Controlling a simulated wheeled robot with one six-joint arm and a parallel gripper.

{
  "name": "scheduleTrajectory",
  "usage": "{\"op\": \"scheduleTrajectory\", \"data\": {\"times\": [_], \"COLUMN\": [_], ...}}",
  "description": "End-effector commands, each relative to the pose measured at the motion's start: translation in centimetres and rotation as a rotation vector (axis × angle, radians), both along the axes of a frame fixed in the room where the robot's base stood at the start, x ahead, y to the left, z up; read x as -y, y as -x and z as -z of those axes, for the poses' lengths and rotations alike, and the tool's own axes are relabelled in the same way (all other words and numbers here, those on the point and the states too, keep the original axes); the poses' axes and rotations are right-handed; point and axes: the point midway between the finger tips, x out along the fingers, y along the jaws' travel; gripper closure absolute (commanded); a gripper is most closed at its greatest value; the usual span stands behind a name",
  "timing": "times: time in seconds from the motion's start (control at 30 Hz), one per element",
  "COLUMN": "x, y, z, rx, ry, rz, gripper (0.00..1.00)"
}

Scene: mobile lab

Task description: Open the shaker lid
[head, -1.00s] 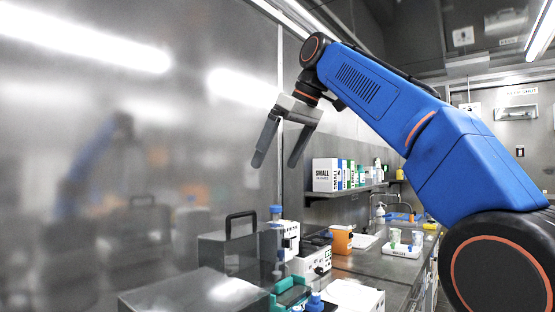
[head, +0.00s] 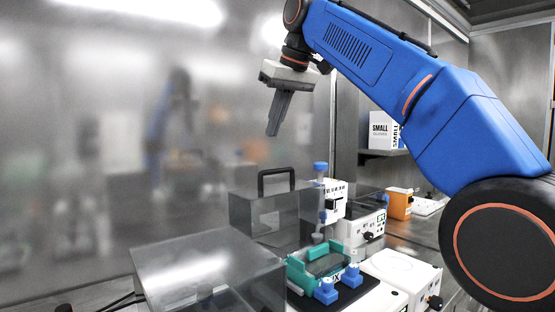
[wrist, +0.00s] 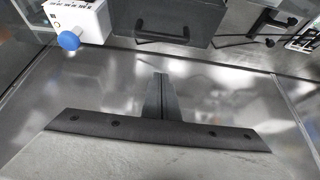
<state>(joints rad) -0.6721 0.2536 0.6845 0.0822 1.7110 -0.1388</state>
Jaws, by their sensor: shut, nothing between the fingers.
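A grey, see-through box (head: 262,217) with a black arched handle (head: 276,173) on top stands on the bench at the back wall; it looks like the shaker's lid, but I cannot be sure. It appears down, and its base is hidden. In the wrist view a dark box (wrist: 165,14) with a black handle (wrist: 158,33) shows at the top edge. My gripper (head: 272,134) is shut and empty, pointing down in the air above the handle, well apart from it. Its closed fingers also show in the wrist view (wrist: 161,76).
A lower grey box (head: 205,262) stands in front. To the right are a teal rack (head: 318,262) with blue parts, a white device (head: 402,275), a blue-capped tube (head: 320,185) and an orange container (head: 399,203). A shelf with a white box (head: 384,131) is further right. Air around my gripper is free.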

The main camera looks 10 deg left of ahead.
Motion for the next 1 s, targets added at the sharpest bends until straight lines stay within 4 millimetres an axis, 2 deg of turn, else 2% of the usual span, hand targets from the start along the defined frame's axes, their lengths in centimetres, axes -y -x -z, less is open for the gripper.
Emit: {"op": "scheduleTrajectory", "data": {"times": [0.57, 0.73, 1.0], "x": [-3.2, -1.6, -0.3], "y": [-2.9, -1.5, -0.4], "z": [8.4, 8.3, 8.6], "rx": [-0.002, 0.0, -0.001], "ry": [0.002, -0.001, 0.001], "rz": [0.001, 0.001, 0.0], "gripper": [1.0, 1.0, 1.0]}}
